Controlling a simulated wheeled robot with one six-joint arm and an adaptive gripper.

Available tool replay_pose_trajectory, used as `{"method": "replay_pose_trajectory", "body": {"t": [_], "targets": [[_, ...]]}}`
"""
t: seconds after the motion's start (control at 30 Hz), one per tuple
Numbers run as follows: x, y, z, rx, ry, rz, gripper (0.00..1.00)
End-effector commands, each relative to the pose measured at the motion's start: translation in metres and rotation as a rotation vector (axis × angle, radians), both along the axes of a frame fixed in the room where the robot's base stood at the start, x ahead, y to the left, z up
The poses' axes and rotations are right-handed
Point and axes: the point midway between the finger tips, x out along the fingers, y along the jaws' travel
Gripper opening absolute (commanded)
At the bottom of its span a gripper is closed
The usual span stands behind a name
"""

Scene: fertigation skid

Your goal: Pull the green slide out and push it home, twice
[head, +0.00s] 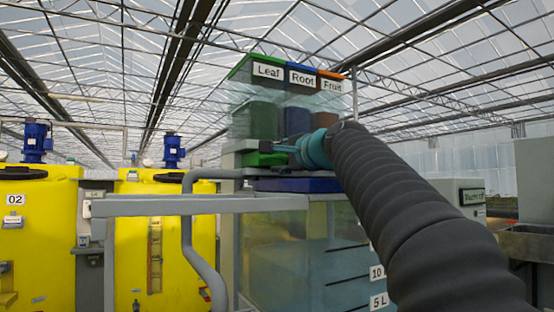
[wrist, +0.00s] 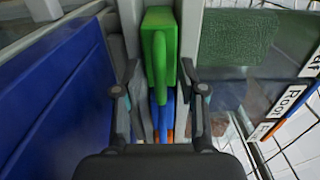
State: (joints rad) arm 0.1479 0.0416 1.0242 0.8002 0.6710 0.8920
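The green slide (wrist: 166,38) shows in the wrist view as an upright green block with a narrower green handle pointing toward my gripper. In the head view the green slide (head: 258,159) sits under the Leaf bin, partly behind my gripper (head: 287,148). In the wrist view my gripper (wrist: 160,92) is open, with one finger on each side of the end of the green handle. Gaps show between both fingers and the handle. I cannot tell exactly how far out the slide is.
Blue (wrist: 166,115) and orange (wrist: 166,134) slides line up beyond the green one. The labelled clear hopper (head: 240,97) stands above, a blue tray (head: 290,184) and clear tank (head: 290,255) below. A grey pipe (head: 187,230) and rail (head: 150,205) lie left, with yellow tanks (head: 180,225) behind.

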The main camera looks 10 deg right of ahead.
Motion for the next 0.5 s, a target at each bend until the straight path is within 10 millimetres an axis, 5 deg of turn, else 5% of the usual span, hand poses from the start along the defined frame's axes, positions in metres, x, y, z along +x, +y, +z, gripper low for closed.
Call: {"method": "replay_pose_trajectory", "body": {"t": [0.03,0.13,0.5], "targets": [[-0.0001,-0.0001,0.0000,0.000,0.000,0.000,0.27],[-0.0001,-0.0001,0.0001,0.000,0.000,0.000,0.02],[0.0000,-0.0002,0.0000,0.000,0.000,0.000,0.00]]}}
